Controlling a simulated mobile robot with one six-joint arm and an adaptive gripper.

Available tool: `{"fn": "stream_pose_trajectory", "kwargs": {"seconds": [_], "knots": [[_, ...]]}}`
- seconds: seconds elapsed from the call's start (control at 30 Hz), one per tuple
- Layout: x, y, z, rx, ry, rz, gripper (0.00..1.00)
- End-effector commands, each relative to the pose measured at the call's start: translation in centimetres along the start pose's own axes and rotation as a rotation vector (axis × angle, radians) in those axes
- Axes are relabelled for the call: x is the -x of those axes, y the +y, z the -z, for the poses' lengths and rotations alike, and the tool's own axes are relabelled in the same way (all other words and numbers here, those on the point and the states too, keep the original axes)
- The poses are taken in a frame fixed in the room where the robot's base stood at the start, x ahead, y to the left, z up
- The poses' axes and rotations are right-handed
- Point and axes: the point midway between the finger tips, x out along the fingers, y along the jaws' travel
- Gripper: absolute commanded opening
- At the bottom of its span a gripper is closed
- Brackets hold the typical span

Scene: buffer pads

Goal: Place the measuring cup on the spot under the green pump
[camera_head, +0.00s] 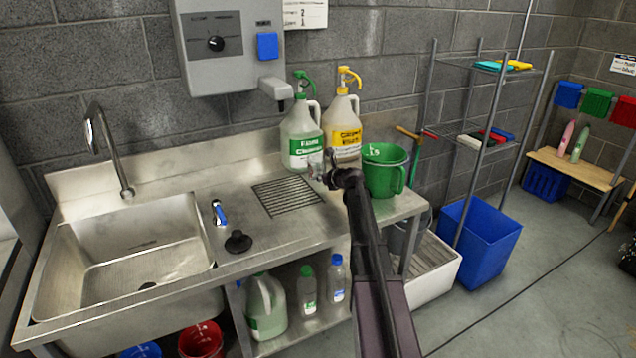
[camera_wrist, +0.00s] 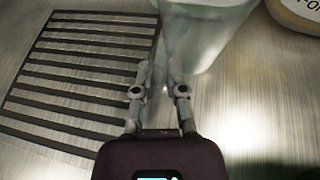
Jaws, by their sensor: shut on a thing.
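The green pump (camera_head: 304,80) tops a clear jug of green cleaner (camera_head: 302,135) at the back of the steel counter. My gripper (camera_head: 326,170) is low in front of that jug, by the right end of the slotted drain grate (camera_head: 287,197). In the wrist view my gripper (camera_wrist: 160,75) is shut on a see-through thing, which I take to be the measuring cup (camera_wrist: 182,52). Its outline is faint and blends with the jug behind it. I cannot tell whether it touches the counter. The grate (camera_wrist: 85,75) lies left of the fingers.
A yellow-pump jug (camera_head: 343,125) stands right of the green-pump jug. A green bucket (camera_head: 385,172) stands right of my gripper.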

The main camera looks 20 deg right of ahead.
Motion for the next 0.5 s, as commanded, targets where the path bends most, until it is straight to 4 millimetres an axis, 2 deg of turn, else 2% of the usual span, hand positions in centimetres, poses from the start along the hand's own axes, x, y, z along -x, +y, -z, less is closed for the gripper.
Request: {"fn": "stream_pose_trajectory", "kwargs": {"seconds": [0.47,0.5], "knots": [[-0.16,-0.01,0.4,0.0,0.0,0.0,0.0],[-0.11,0.0,0.27,0.0,0.0,0.0,0.28]]}}
